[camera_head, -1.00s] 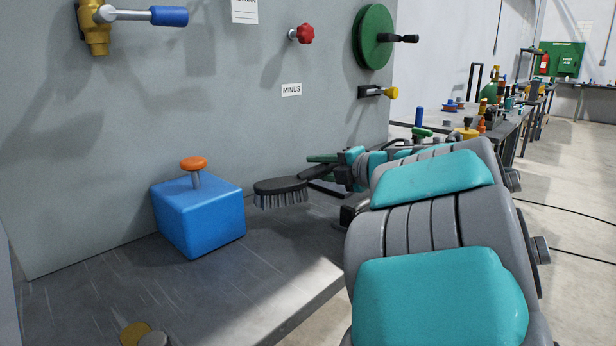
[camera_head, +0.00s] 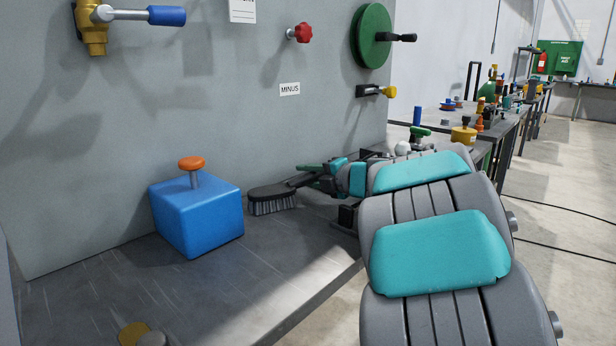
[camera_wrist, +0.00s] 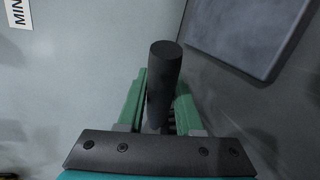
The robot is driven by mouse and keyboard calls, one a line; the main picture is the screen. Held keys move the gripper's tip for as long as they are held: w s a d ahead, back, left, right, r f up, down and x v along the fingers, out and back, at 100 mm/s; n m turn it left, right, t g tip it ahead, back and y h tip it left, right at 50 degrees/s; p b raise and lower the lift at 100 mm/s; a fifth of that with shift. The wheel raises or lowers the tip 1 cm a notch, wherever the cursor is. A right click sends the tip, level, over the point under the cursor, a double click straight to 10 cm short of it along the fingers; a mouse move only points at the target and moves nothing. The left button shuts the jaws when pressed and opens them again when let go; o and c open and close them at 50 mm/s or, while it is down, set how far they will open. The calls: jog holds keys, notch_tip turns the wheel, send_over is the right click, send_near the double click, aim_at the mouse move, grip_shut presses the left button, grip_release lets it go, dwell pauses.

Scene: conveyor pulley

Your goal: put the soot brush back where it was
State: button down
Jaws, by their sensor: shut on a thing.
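The soot brush (camera_head: 271,196) has a dark oval head with grey bristles pointing down. In the head view it is just right of the blue block, low over the grey bench top; I cannot tell whether the bristles touch the bench. My gripper (camera_head: 312,180) is shut on the brush's handle, at the right of the brush head. In the wrist view the dark round handle (camera_wrist: 163,85) stands between the green fingers of my gripper (camera_wrist: 160,105). The brush head is hidden in the wrist view.
A blue block (camera_head: 198,218) with an orange knob (camera_head: 191,163) stands left of the brush. A grey wall panel behind carries a MINUS label (camera_head: 289,89), red knob (camera_head: 301,33) and green wheel (camera_head: 374,36). The bench front (camera_head: 250,290) is mostly clear.

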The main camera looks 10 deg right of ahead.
jog(key=shift+f, duration=0.1)
jog(key=c, duration=0.6)
grip_release()
jog(key=shift+s+d, duration=0.15)
jog(key=v, duration=1.1)
jog(key=shift+s+r+b, duration=0.25)
jog(key=shift+b, duration=0.05)
